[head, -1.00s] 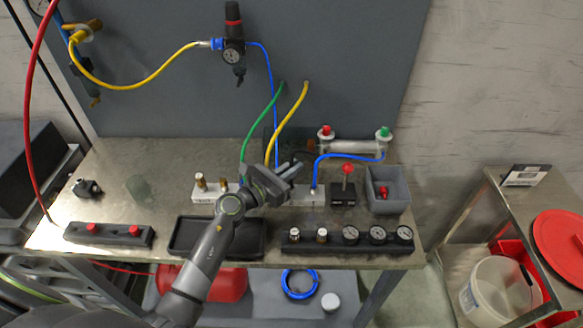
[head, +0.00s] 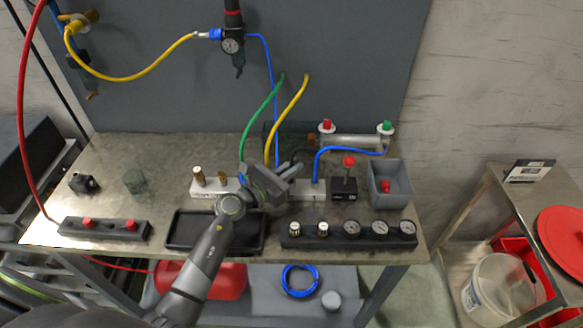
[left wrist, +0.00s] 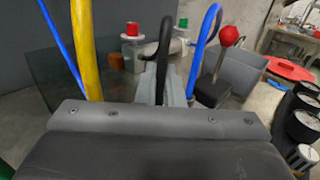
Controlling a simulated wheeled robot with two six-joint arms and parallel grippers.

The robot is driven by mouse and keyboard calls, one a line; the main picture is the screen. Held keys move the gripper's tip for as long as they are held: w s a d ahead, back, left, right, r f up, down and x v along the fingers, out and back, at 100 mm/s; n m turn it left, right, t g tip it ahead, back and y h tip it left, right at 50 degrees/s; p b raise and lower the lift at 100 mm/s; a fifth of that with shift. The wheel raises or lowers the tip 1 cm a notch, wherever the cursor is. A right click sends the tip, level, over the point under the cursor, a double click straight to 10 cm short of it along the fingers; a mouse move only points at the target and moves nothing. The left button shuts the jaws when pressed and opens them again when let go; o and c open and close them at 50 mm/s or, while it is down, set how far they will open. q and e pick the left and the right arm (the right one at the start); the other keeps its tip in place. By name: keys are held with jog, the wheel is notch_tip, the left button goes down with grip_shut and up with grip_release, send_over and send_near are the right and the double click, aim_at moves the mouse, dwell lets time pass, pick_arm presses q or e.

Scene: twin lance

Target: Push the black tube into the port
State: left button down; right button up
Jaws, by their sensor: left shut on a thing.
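My left gripper (head: 290,172) is over the middle of the pale manifold block (head: 205,189) at the back of the bench. It is shut on the black tube (head: 301,155), which arches up behind the fingers. In the left wrist view the black tube (left wrist: 166,45) rises between the gripper's fingers (left wrist: 165,85). The tube's lower end and the port under it are hidden by the gripper, so I cannot tell whether they touch. A blue tube (head: 322,160) stands in the block just right of the gripper. My right gripper is not in view.
Green (head: 254,125) and yellow (head: 294,105) tubes run close behind the gripper. A red-knobbed lever (head: 348,162) and a grey bin (head: 390,185) stand to the right. A gauge strip (head: 335,240) and black tray (head: 185,232) lie in front.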

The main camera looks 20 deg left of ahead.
pick_arm(q)
jog(key=shift+f, duration=0.15)
jog(key=c, duration=1.5)
grip_release()
jog(key=b+v, duration=0.3)
jog(key=v, duration=1.3)
jog(key=shift+f+b, duration=0.1)
jog(key=shift+b, duration=0.3)
jog(key=shift+s+a, duration=0.3)
jog(key=shift+s, duration=0.3)
